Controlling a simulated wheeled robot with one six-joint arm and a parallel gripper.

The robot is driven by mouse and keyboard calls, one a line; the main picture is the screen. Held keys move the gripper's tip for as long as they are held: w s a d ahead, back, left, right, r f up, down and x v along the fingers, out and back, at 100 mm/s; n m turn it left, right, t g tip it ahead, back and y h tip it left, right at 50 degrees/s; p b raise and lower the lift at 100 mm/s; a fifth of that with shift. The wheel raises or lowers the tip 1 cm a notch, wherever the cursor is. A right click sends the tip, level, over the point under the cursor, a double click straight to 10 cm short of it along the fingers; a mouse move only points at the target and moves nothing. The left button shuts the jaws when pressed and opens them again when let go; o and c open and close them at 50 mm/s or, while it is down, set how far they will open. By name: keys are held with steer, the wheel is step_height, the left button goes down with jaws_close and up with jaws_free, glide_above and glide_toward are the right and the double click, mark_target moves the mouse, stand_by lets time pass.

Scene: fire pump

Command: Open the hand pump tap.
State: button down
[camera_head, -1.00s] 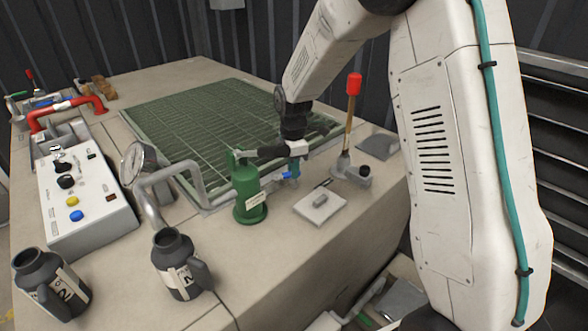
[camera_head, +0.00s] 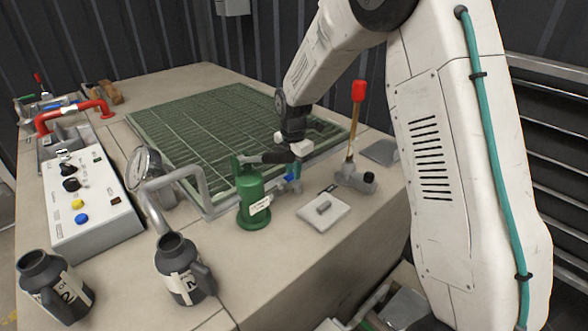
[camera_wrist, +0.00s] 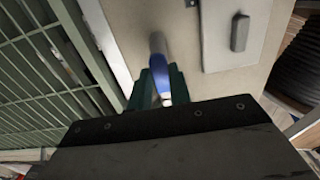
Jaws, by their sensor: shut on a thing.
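The tap has a blue handle (camera_wrist: 160,68), seen in the wrist view running between the dark green fingers of my gripper (camera_wrist: 160,88). My gripper is shut on this handle. In the head view my gripper (camera_head: 292,172) is low over the bench, just right of a green cylindrical body (camera_head: 251,196) with a white label. A red-topped lever (camera_head: 358,92) stands upright on a grey base to the right.
A green grating (camera_head: 205,125) lies behind. A grey bent pipe (camera_head: 180,176) and round gauge (camera_head: 145,166) stand left of the green body. A pale plate (camera_head: 323,211) lies front right. Two dark jugs (camera_head: 182,275) stand at the front, and a control box (camera_head: 97,205) is left.

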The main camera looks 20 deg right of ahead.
steer(key=c, duration=1.3)
jaws_free()
step_height(320, 180, up, 8)
steer(key=shift+f, duration=0.1)
